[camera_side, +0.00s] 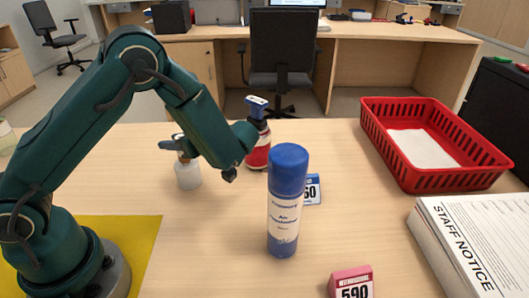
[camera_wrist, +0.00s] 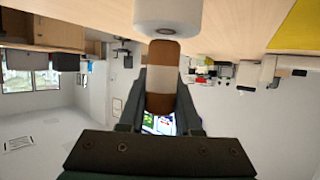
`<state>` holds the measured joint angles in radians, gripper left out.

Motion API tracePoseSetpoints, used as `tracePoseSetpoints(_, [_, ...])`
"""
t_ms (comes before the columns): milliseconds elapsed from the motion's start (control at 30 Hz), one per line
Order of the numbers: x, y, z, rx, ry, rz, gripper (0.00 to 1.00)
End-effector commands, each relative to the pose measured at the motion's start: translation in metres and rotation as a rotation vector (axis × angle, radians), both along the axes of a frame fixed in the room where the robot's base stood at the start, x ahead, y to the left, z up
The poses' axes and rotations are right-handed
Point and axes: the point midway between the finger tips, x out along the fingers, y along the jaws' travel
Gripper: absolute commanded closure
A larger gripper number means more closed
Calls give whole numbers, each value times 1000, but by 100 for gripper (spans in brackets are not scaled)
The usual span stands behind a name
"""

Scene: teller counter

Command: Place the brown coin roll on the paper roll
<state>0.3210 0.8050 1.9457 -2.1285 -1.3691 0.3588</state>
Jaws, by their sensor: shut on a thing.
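The brown coin roll (camera_wrist: 160,101), with a pale band around its middle, is between the fingers of my gripper (camera_wrist: 162,77), which is shut on it. In the side view my gripper (camera_side: 181,144) is partly hidden by my arm, and only a little brown of the coin roll (camera_side: 184,158) shows. The paper roll (camera_side: 188,176) is a short white cylinder standing on the counter directly below the coin roll. In the wrist view, which is upside down, the paper roll (camera_wrist: 167,15) meets the coin roll's end; I cannot tell whether they touch.
A red basket (camera_side: 390,150), a staff notice stack (camera_side: 470,240) and number tags (camera_side: 352,283) are to the right. A yellow mat (camera_side: 130,235) lies at left.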

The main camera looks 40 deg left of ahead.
Motion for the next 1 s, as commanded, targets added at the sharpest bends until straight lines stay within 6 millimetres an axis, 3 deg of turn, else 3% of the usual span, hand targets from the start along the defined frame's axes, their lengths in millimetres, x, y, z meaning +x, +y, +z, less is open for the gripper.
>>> tracePoseSetpoints(467, [0,0,-9,1,-1,0,100])
tracePoseSetpoints(500, [0,0,-9,0,-1,0,56])
tracePoseSetpoints(567, [0,0,-9,0,-1,0,38])
tracePoseSetpoints(1000, [1,-5,-3,-1,-2,-2,38])
